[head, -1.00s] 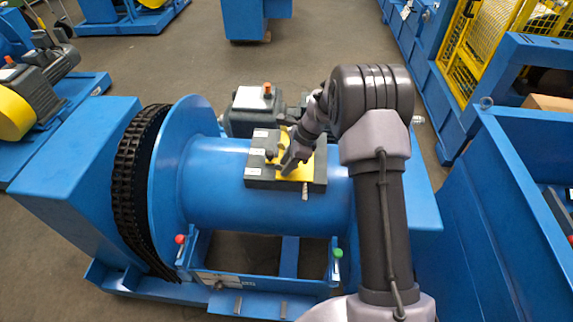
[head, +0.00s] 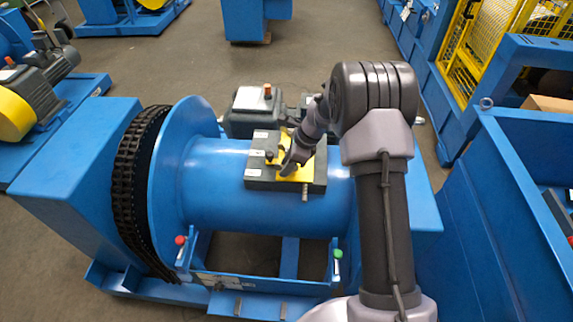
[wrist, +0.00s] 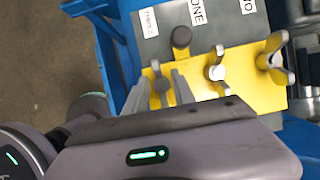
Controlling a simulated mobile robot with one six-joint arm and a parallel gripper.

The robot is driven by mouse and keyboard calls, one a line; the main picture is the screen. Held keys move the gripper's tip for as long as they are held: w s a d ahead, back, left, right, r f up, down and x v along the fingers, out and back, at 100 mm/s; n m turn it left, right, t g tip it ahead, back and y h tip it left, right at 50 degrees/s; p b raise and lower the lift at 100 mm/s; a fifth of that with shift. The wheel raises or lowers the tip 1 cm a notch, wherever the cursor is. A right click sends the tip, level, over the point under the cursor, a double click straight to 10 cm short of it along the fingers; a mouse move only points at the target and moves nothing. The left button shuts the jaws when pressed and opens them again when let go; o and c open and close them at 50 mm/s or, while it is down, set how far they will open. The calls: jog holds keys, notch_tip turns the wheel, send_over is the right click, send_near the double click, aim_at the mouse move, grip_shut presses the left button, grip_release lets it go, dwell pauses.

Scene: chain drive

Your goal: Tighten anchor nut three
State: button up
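In the wrist view, anchor nut three (wrist: 160,84) is a grey wing nut on the yellow plate (wrist: 250,92), in line with the label THREE (wrist: 148,22). My gripper (wrist: 160,78) is open, with one finger on each side of this nut; I cannot tell whether either touches it. A second wing nut (wrist: 217,68) stands in line with label ONE (wrist: 198,11). A larger-looking wing nut (wrist: 274,58) stands at the right, in line with label TWO (wrist: 247,5). In the head view, my gripper (head: 288,163) is low over the plate (head: 300,173) and hides part of it.
A dark round knob (wrist: 181,39) stands beside the nuts. The dark block (head: 262,182) sits on a blue drum (head: 215,185). A black chain (head: 128,190) runs around the drum's left end. A grey motor (head: 250,112) stands behind the block. A blue bin (head: 500,200) is at the right.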

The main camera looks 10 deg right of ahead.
jog(key=p+v, duration=0.5)
jog(key=v, duration=1.2)
jog(key=shift+r+p, duration=0.2)
jog(key=shift+p, duration=0.1)
jog(key=shift+s, duration=0.1)
jog(key=s+a+r+n+t+h+b, duration=0.1)
jog(key=s+a+r+n+b, duration=0.1)
jog(key=s+a+r+n, duration=0.4)
jog(key=s+a+r+n+t+b, duration=0.1)
jog(key=s+a+r+n, duration=0.15)
jog(key=s+r, duration=0.55)
jog(key=s+a+f+n+t+h+b, duration=0.1)
jog(key=s+n, duration=0.7)
jog(key=s, duration=0.8)
jog(key=shift+s+a+f+n+t+b, duration=0.2)
jog(key=shift+a+f+n+t+b, duration=0.15)
jog(key=shift+f+t, duration=0.1)
